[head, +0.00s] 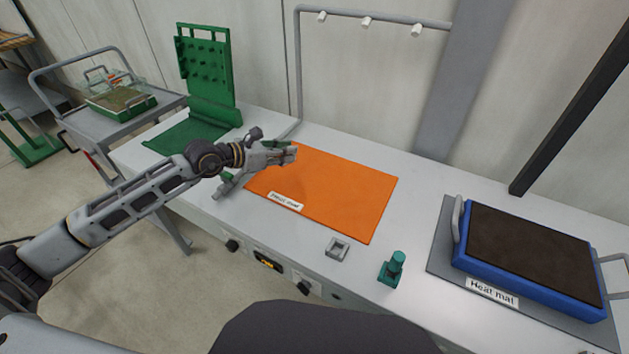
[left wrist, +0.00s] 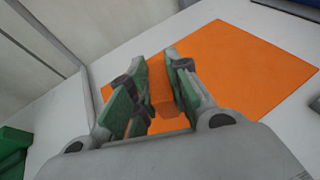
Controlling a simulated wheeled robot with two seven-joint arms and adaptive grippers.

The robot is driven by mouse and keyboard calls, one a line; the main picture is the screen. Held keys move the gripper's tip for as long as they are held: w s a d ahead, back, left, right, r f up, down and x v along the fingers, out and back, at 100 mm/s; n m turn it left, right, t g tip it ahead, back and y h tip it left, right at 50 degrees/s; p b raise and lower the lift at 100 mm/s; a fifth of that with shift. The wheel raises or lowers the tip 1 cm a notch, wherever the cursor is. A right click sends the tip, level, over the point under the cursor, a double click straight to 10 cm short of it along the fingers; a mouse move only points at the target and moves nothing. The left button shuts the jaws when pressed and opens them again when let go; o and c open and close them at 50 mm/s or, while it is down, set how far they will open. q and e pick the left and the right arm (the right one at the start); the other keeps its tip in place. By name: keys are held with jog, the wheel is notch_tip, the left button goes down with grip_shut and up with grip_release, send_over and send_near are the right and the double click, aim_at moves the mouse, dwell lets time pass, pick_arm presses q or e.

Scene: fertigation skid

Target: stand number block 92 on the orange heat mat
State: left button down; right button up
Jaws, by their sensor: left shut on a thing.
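The orange heat mat (head: 345,190) lies flat on the white bench, with a white label at its front left edge. It also shows in the left wrist view (left wrist: 245,65). My left gripper (head: 287,153) is over the mat's back left part. In the left wrist view, the left gripper (left wrist: 165,85) is shut on an orange block (left wrist: 161,98), with its green-padded fingers on either side. No number can be read on the block, and its colour nearly blends into the mat. I cannot tell whether it touches the mat. My right gripper is not in view.
A blue tray (head: 590,308) of dark soil stands on a grey mat (head: 440,262) at right. A small grey square piece (head: 338,249) and a teal bottle-like object (head: 393,268) are near the front edge. A green pegboard stand (head: 222,75) is behind left. Most of the orange mat is clear.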

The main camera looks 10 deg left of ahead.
pick_arm(q)
jog(key=shift+f, duration=3.05)
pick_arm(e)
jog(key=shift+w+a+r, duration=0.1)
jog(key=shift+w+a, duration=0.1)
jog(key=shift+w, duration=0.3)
pick_arm(q)
jog(key=shift+f+b, duration=0.3)
jog(key=shift+f, duration=1.6)
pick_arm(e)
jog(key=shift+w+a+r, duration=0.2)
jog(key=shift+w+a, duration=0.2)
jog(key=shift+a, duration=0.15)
pick_arm(q)
jog(key=shift+f+b, duration=0.1)
jog(key=shift+b, duration=0.2)
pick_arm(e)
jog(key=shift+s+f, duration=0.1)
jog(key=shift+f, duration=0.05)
